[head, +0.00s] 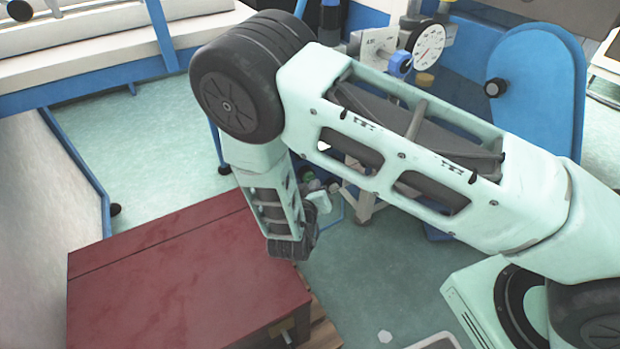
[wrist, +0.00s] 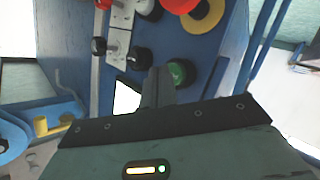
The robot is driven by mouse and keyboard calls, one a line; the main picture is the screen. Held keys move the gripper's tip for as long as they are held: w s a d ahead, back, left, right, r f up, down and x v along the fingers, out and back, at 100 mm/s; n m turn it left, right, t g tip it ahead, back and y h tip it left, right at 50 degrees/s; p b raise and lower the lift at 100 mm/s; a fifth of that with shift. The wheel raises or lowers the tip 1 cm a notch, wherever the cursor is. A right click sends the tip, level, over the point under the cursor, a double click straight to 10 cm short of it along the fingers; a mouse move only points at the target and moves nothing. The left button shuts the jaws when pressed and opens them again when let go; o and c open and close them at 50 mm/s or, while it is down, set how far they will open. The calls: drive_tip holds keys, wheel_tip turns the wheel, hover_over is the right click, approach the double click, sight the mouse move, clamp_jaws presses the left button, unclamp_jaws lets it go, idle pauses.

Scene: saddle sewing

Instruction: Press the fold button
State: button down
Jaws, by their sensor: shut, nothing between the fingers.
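In the wrist view, my gripper (wrist: 158,78) is shut and empty, its fingers pointing at a blue control panel (wrist: 185,45). A green button (wrist: 181,72) is just right of the fingertips and partly covered by them; I cannot tell whether they touch. A black button (wrist: 139,59) is just above and left of the fingertips. A red button (wrist: 180,4) and a yellow ring (wrist: 203,18) are near the top edge. No label reading "fold" is legible, so I cannot tell which button it names.
White plates carry black knobs (wrist: 99,46) on the panel's left. In the head view, a dark red box (head: 190,285) stands at lower left. A dial gauge (head: 428,42) and a blue rounded guard (head: 540,90) are at upper right. Green floor (head: 150,160) is open at left.

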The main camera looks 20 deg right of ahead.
drive_tip(key=shift+w+a, duration=0.1)
drive_tip(key=shift+w, duration=0.5)
idle(0.8)
drive_tip(key=shift+s, duration=0.1)
drive_tip(key=shift+s+p, duration=0.35)
drive_tip(key=shift+s, duration=0.55)
drive_tip(key=s, duration=0.2)
drive_tip(key=s+d+p, duration=0.1)
drive_tip(key=s, duration=0.2)
drive_tip(key=shift+d, duration=0.15)
drive_tip(key=shift+w, duration=0.1)
idle(0.8)
